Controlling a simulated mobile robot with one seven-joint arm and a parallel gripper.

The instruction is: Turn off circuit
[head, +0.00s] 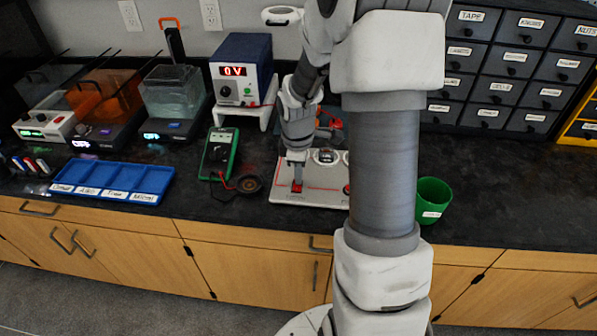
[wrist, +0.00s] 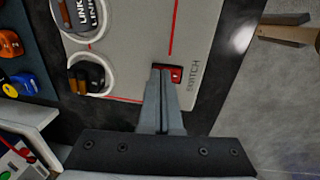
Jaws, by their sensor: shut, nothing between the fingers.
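The circuit board (head: 315,196) is a light panel with red lines, lying on the dark counter. A red switch (head: 297,188) sits near its front left edge. In the wrist view the switch (wrist: 176,75) lies in a dark slot beside the word "SWITCH". My gripper (head: 298,183) points down at the switch. In the wrist view my gripper (wrist: 165,73) has its fingers together, with the tips at the switch and covering part of it; I cannot tell whether they touch it. My arm hides the right part of the board in the head view.
A power supply (head: 241,70) showing "0 V" stands behind the board on a white stand (head: 247,113). A green multimeter (head: 219,154) and a blue tray (head: 113,182) lie to the left. A green cup (head: 433,199) stands to the right. Drawers (head: 512,63) line the back right.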

